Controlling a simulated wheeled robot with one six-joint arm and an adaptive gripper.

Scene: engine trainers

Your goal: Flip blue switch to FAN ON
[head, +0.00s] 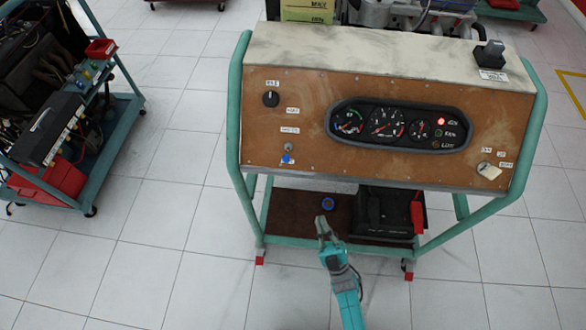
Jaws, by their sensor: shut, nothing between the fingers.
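The blue switch (287,159) is on the lower left part of the brown front panel (220,130) of an engine trainer. It sits below a small grey toggle and label, and its blue tip points downward. A small label by it is partly covered and too small to read. My gripper (321,219) is shut and empty. It is in front of the trainer, lower than the switch and to its right, apart from the panel. In the picture it overlaps the lower shelf.
The panel also bears a black knob (270,99), a gauge cluster (398,125) with a red light lit, and a key switch (488,171). A green tube frame (236,110) surrounds it. A black battery (384,212) stands on the lower shelf. Another trainer stands left; tiled floor between is clear.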

